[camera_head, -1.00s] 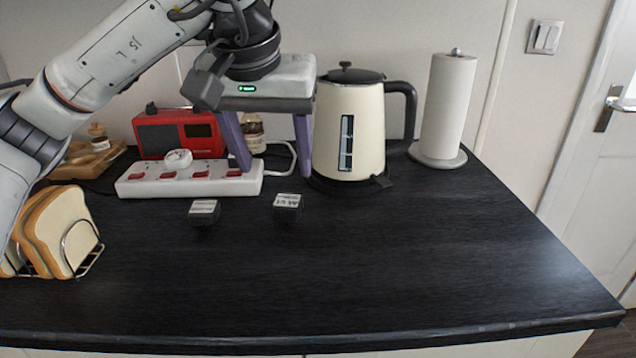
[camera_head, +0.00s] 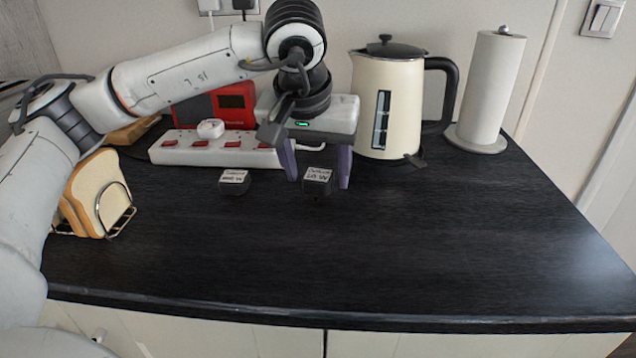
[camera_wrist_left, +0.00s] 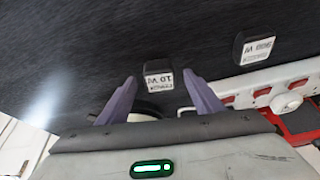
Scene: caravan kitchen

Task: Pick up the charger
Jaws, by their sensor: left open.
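Two small black cube chargers with white labels lie on the dark worktop. The right one (camera_head: 317,183) lies between my left gripper's fingertips as seen in the head view; the other charger (camera_head: 234,182) lies to its left. My left gripper (camera_head: 318,170) is open and points down, its purple fingers on either side of the right charger. In the left wrist view this charger (camera_wrist_left: 158,80) shows between the fingertips, and the other charger (camera_wrist_left: 255,49) is off to the right. I cannot tell whether the fingers touch it. My right gripper is out of view.
A white power strip (camera_head: 185,154) with red switches and a red radio (camera_head: 218,108) stand behind the chargers. A cream kettle (camera_head: 390,105) is close right of my gripper, then a paper towel roll (camera_head: 490,90). A toast rack (camera_head: 100,205) stands left. The front worktop is clear.

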